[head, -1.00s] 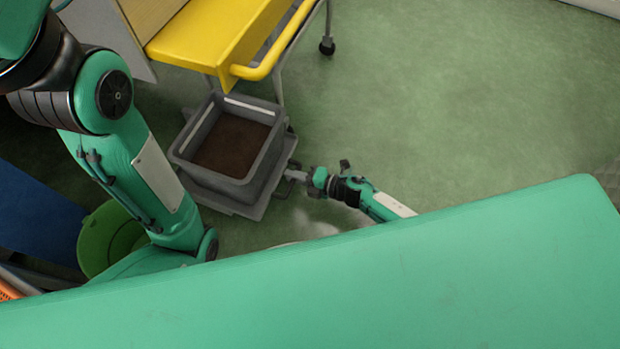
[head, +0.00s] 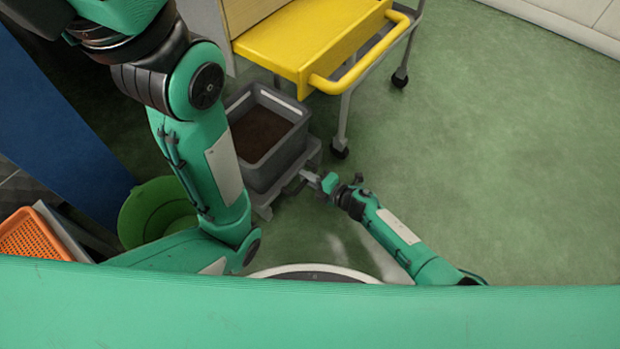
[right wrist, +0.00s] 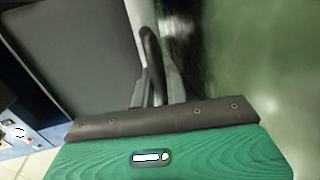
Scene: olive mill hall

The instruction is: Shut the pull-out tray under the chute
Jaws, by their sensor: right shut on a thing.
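The pull-out tray (head: 313,153) is a low grey platform under the yellow chute (head: 300,48). It still sticks out at the front. A grey bin (head: 268,178) stands on it with brown material inside. My right gripper (head: 312,180) is at the tray's front edge, shut on its handle. In the right wrist view, the fingers (right wrist: 160,88) close around the dark handle bar (right wrist: 150,50). My left arm hangs at the left of the head view, and its gripper is out of sight.
A green bucket (head: 155,210) and an orange crate (head: 32,236) stand at the left, by a blue panel (head: 60,110). The chute stand has legs with casters (head: 340,152) right of the bin. The green floor (head: 490,150) at the right is clear.

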